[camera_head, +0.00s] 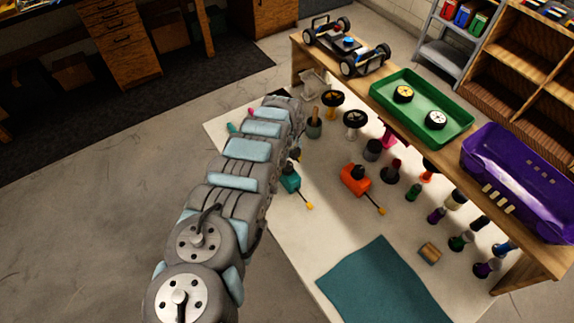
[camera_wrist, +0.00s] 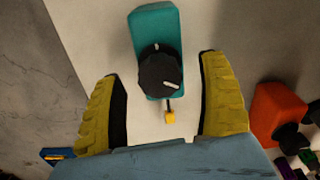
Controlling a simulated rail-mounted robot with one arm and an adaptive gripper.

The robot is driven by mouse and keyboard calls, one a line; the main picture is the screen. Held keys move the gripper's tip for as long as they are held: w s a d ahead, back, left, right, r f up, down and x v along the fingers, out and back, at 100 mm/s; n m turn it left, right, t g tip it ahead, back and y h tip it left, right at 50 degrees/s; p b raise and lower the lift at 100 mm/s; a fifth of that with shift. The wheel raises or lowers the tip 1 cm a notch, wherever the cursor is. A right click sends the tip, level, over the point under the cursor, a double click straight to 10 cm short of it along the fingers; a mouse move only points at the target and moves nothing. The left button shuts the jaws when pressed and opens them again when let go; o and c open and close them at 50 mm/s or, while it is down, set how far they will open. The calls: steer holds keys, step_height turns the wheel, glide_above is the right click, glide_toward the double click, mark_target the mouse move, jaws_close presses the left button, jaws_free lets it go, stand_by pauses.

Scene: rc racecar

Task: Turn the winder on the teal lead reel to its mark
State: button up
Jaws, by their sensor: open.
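The teal lead reel (camera_head: 290,183) lies on the white table beside my arm in the head view. In the wrist view the teal reel (camera_wrist: 154,22) has a black round winder (camera_wrist: 160,72) with a white line on it, and a short white mark shows on the knob's upper edge. A dark lead with a yellow end (camera_wrist: 170,117) sticks out below it. My gripper (camera_wrist: 160,95) is open, its two yellow fingers on either side of the winder and apart from it. In the head view my gripper is mostly hidden by my arm.
An orange reel (camera_head: 355,179) stands to the right of the teal one; it also shows in the wrist view (camera_wrist: 277,112). A teal mat (camera_head: 385,285) lies in front. A shelf with a green tray (camera_head: 455,138) and purple car body (camera_head: 520,190) runs along the back.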

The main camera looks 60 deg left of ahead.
steer(key=m+b, duration=0.1)
steer(key=m, duration=0.2)
steer(key=shift+f, duration=0.1)
steer(key=shift+m+b, duration=0.65)
steer(key=shift+m, duration=1.95)
steer(key=c, duration=1.3)
steer(key=shift+n+p, duration=0.5)
steer(key=shift+n, duration=1.3)
